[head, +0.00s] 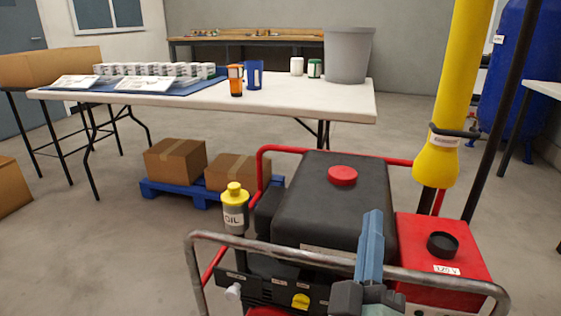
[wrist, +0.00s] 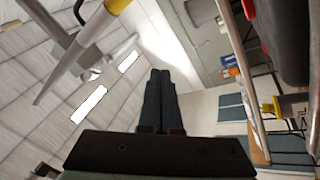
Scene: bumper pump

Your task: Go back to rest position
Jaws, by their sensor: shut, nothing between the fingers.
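My gripper (head: 372,232) shows in the head view at the lower right of centre, pointing up in front of the generator's black tank. In the wrist view my gripper (wrist: 158,78) has its two dark fingers together, with nothing between them. The generator's black tank (head: 320,215) has a red cap (head: 343,176) on top. A bare metal rail (head: 300,252) runs across in front. I cannot tell whether the gripper touches the rail.
An oil bottle (head: 235,210) with a yellow cap stands at the generator's left. A red box (head: 455,240) with a black knob is at the right, below a yellow hanging tube (head: 462,80). A white table (head: 300,95) stands behind.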

